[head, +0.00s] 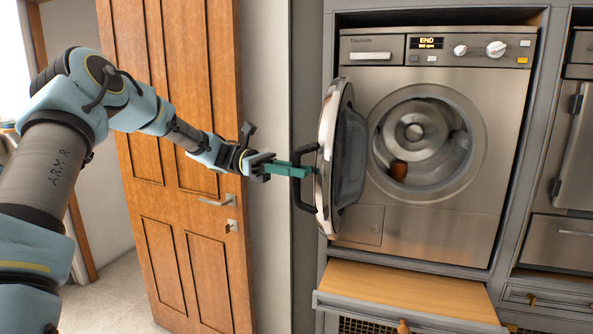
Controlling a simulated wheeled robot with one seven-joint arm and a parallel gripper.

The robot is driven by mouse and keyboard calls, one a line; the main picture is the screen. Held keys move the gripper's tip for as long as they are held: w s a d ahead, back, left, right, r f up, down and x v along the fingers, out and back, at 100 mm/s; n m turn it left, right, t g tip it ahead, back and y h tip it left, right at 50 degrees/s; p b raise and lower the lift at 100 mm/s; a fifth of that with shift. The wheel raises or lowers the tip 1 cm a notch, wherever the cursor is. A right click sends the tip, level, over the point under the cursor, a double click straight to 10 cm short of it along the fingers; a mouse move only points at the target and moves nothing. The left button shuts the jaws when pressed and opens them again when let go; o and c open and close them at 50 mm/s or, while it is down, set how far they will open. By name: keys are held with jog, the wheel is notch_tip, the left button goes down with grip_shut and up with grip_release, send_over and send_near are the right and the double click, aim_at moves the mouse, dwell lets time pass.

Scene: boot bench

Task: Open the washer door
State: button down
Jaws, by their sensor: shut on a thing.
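The washer (384,220) is a steel front-loader set in a grey cabinet. Its round door (346,155) stands swung open to the left, seen nearly edge-on. The drum (422,150) shows through the opening, with a small brown item (398,170) inside. A black handle (298,190) juts from the door's left side. My gripper (300,171) reaches in from the left, its green fingers shut on the handle. The exact contact is small and partly hidden.
A wooden room door (180,240) stands behind my arm. Another steel appliance (565,150) is at the right. Open floor (115,295) shows at the lower left.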

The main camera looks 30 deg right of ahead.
jog(key=c, duration=1)
grip_release()
jog(key=shift+w, duration=0.1)
jog(key=shift+w+a+b, duration=0.15)
jog(key=shift+w+b, duration=0.15)
jog(key=shift+b+v, duration=1.85)
jog(key=shift+v, duration=3.1)
